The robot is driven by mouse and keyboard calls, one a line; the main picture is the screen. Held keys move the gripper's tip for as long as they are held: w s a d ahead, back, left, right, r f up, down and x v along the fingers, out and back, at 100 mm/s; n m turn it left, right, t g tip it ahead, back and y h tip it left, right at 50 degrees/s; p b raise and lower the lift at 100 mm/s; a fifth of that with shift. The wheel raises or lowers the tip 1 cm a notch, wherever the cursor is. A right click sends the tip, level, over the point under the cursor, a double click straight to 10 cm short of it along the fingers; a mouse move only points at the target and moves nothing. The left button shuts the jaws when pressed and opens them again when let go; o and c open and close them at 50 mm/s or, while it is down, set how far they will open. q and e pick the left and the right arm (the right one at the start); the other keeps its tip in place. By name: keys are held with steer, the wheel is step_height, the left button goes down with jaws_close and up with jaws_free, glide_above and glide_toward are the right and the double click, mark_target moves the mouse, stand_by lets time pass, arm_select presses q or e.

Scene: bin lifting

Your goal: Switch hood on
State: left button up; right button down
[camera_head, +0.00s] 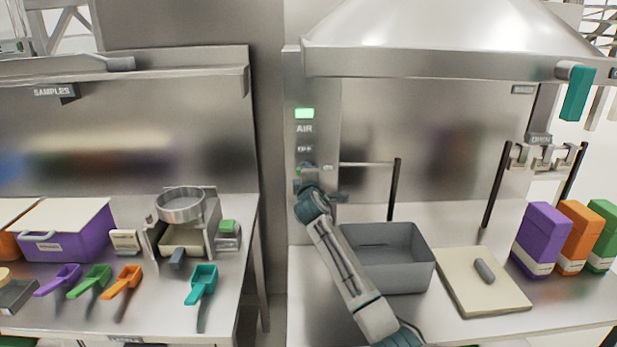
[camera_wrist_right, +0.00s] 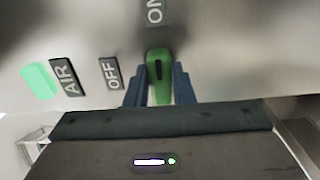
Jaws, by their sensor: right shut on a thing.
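The hood's control panel (camera_head: 293,128) shows a lit green lamp (camera_head: 304,113) above the labels AIR and OFF. The lamp also glows in the right wrist view (camera_wrist_right: 38,80). A green knob (camera_wrist_right: 158,62) sits below the OFF label, with the ON label to its side. Its black mark lines up towards ON in the wrist view. My right gripper (camera_wrist_right: 158,90) is shut on the knob, one finger on each side. In the head view my right gripper (camera_head: 307,178) mostly hides the knob. My left gripper is not in view.
The steel hood (camera_head: 450,60) hangs above the right bench. Purple, orange and green boxes (camera_head: 537,240) stand at right. The left bench holds scoops (camera_head: 203,280) and a purple bin (camera_head: 75,245).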

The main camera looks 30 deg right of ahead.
stand_by(0.5)
steer(key=c, duration=1.2)
jaws_free()
steer(key=shift+c, duration=0.2)
steer(key=b+v, duration=0.2)
steer(key=v, duration=0.9)
steer(key=shift+d+f, duration=0.1)
steer(key=shift+d, duration=0.05)
